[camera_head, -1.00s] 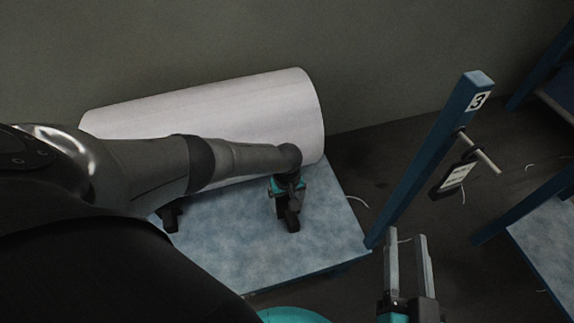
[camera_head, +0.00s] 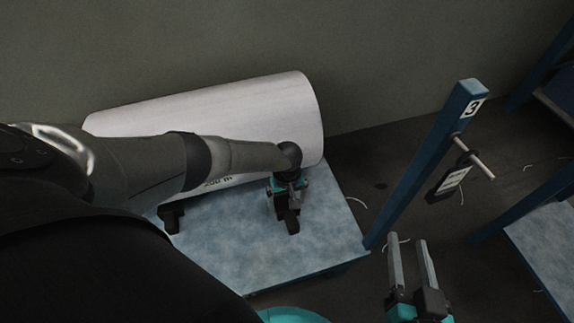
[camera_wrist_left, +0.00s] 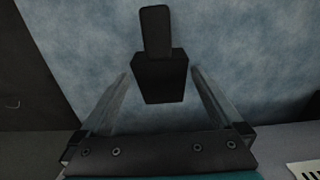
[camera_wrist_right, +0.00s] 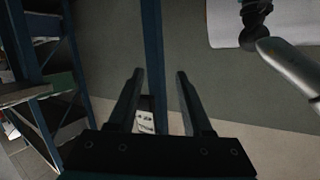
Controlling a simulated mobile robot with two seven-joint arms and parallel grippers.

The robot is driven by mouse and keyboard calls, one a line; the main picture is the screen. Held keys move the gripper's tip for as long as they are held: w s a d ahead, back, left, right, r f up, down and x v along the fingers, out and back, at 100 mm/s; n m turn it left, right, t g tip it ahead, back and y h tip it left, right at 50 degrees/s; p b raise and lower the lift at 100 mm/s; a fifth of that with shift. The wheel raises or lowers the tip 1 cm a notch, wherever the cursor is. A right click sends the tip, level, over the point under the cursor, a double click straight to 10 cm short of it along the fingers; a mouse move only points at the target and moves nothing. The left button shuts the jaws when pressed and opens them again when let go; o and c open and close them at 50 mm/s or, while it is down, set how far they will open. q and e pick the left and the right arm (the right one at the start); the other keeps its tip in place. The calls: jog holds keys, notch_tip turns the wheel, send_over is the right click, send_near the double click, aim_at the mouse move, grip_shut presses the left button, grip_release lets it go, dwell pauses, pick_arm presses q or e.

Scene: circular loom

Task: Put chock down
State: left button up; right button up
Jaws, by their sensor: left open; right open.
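A black chock (camera_head: 292,222) is on the mottled blue tabletop (camera_head: 325,235), in front of the right end of the large white roll (camera_head: 265,115). My left gripper (camera_wrist_left: 158,76) is open above it. In the left wrist view the chock (camera_wrist_left: 160,78) sits between the two spread fingers, with a gap on each side. A second black chock (camera_head: 172,217) is at the roll's left part, partly hidden by my left arm. My right gripper (camera_head: 407,240) is open and empty, right of the table; its fingers also show in the right wrist view (camera_wrist_right: 158,75).
A blue post (camera_head: 425,165) with a "3" label stands at the table's right corner, with a peg and hanging tag (camera_head: 450,182). Another blue-framed table (camera_head: 545,235) is at the far right. Dark floor with thread scraps lies between.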

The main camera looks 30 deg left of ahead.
aim_at(287, 206)
pick_arm(q)
jog(key=shift+r+p, duration=0.6)
jog(key=shift+r, duration=0.35)
jog(key=shift+r+p, duration=0.6)
jog(key=shift+r, duration=0.25)
jog(key=shift+r+p, duration=0.45)
jog(key=shift+r, duration=0.2)
notch_tip(287, 206, up, 2)
jog(key=shift+r+p, duration=0.2)
jog(key=shift+p, duration=0.5)
jog(key=shift+r+p, duration=0.9)
jog(key=shift+r, duration=0.55)
pick_arm(e)
jog(key=s+d+f+g+h, duration=0.4)
jog(key=s+d+g+h, duration=0.1)
jog(key=d+g, duration=0.4)
jog(key=shift+s+d+g, duration=0.25)
jog(key=shift+d+g, duration=0.05)
jog(key=shift+d, duration=0.2)
pick_arm(q)
jog(key=shift+c, duration=0.2)
